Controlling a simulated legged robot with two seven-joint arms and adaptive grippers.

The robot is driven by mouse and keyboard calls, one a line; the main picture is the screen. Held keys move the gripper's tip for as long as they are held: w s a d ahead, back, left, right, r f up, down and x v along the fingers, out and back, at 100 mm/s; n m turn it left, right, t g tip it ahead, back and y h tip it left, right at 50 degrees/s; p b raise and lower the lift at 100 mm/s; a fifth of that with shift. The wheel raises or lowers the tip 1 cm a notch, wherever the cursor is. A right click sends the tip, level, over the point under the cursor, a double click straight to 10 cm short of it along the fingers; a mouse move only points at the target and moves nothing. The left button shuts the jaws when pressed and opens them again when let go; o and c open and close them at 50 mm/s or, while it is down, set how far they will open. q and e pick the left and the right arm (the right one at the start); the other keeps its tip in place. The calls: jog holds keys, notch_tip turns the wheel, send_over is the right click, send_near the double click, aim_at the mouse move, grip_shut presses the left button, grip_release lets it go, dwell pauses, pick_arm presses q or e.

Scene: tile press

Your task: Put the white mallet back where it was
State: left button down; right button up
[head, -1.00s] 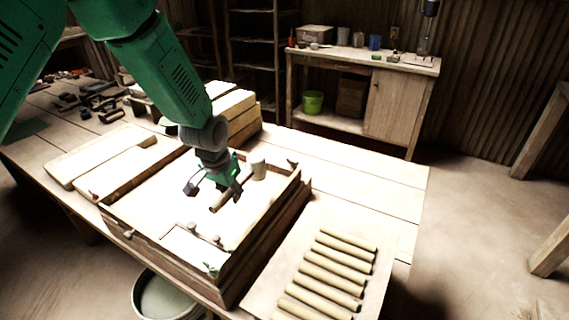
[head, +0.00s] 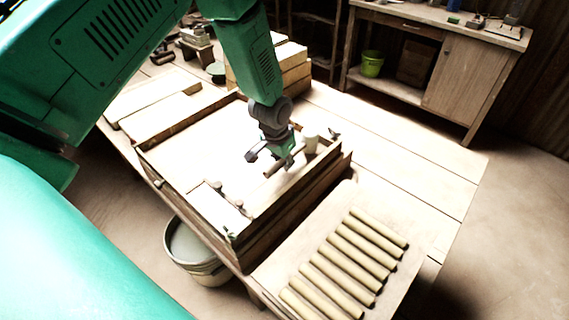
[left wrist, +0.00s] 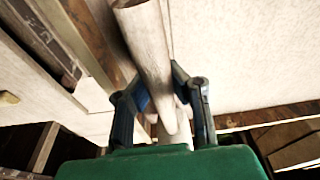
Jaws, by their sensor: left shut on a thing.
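My left gripper (head: 272,158) is over the back right part of the shallow wooden press box (head: 247,250). It is shut on the handle of the white mallet, whose pale cylindrical head (head: 311,143) shows near the box's right back corner. The handle (head: 275,168) sticks out below the fingers. In the left wrist view the pale wooden handle (left wrist: 148,45) runs between the two dark fingers of the left gripper (left wrist: 160,92). I cannot tell whether the mallet touches the box. My right gripper is not in view.
A board (head: 377,292) with several rolled rods lies at the front right. Stacked wooden blocks (head: 292,62) stand behind the box, and pale slabs (head: 150,98) lie left. A bucket (head: 205,268) stands below the table's front edge. The table's right back part (head: 400,150) is clear.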

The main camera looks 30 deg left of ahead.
pick_arm(q)
jog(key=shift+a+f, duration=0.1)
jog(key=shift+f, duration=0.35)
jog(key=shift+a+f, duration=0.25)
jog(key=shift+a, duration=0.3)
jog(key=c, duration=1.6)
grip_release()
jog(key=shift+a+f, duration=0.15)
jog(key=shift+a, duration=0.3)
jog(key=shift+c, duration=0.2)
jog(key=shift+d, duration=0.4)
jog(key=shift+d+r, duration=0.25)
jog(key=shift+r, duration=0.1)
jog(key=v, duration=0.4)
jog(key=shift+d+r, duration=0.15)
jog(key=shift+r, duration=0.05)
jog(key=shift+b+v, duration=0.35)
jog(key=shift+v, duration=3.35)
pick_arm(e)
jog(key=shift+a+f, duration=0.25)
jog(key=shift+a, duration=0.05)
